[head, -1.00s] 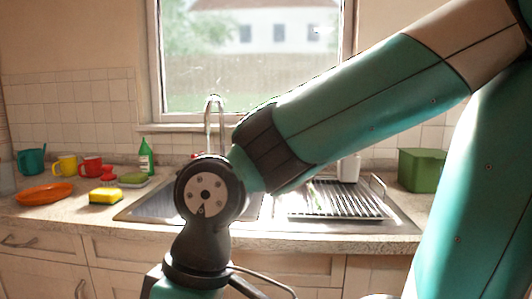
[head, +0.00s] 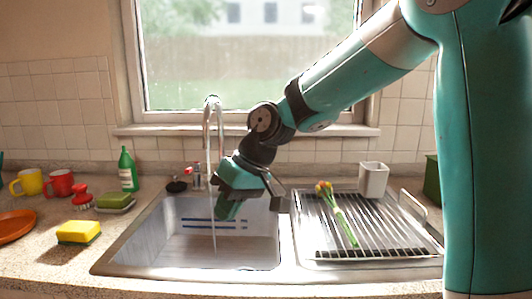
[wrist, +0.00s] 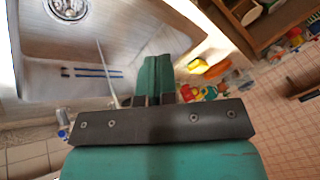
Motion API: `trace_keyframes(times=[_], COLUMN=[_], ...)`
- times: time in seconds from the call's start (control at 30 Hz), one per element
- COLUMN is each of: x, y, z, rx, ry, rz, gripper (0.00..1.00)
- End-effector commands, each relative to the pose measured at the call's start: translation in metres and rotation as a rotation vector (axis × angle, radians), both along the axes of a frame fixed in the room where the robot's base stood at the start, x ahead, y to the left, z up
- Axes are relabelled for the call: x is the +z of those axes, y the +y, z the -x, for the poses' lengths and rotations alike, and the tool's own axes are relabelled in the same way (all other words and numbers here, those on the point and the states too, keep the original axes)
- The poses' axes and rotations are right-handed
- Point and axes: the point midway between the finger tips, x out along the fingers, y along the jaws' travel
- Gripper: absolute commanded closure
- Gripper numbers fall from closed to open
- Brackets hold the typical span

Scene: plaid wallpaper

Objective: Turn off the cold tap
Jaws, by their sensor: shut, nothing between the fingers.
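The curved metal tap (head: 213,108) stands behind the sink, and a thin stream of water (head: 213,235) falls from it into the left basin. A red-marked tap handle (head: 189,171) shows left of the spout's base. I cannot make out the cold handle in the head view; that side of the tap's base is behind my gripper. My gripper (head: 227,210) is shut and empty, tilted downward above the basin, just right of the stream. In the wrist view its fingers (wrist: 156,78) are together, and small tap parts (wrist: 63,122) show at the lower left.
The steel sink basin (head: 165,228) lies below my gripper. At right is a drying rack (head: 385,220) with flowers (head: 340,215) and a white cup (head: 373,179). A green bottle (head: 128,170), mugs (head: 60,183) and a sponge (head: 78,232) stand left. The window is behind.

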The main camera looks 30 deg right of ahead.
Motion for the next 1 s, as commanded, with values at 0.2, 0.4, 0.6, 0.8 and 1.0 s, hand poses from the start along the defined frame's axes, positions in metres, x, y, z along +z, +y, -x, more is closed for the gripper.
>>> trace_keyframes(times=[0.2, 0.4, 0.6, 0.8, 1.0], x=[0.037, 0.028, 0.017, -0.008, -0.041], y=[-0.166, -0.275, -0.300, -0.287, -0.273], z=[-0.138, -0.173, -0.182, -0.201, -0.225], rx=[-0.328, -0.492, -0.532, -0.529, -0.528], ry=[-0.090, -0.153, -0.173, -0.169, -0.170], rz=[-0.080, -0.116, -0.124, -0.124, -0.123], gripper=[1.00, 1.00, 1.00, 1.00, 1.00])
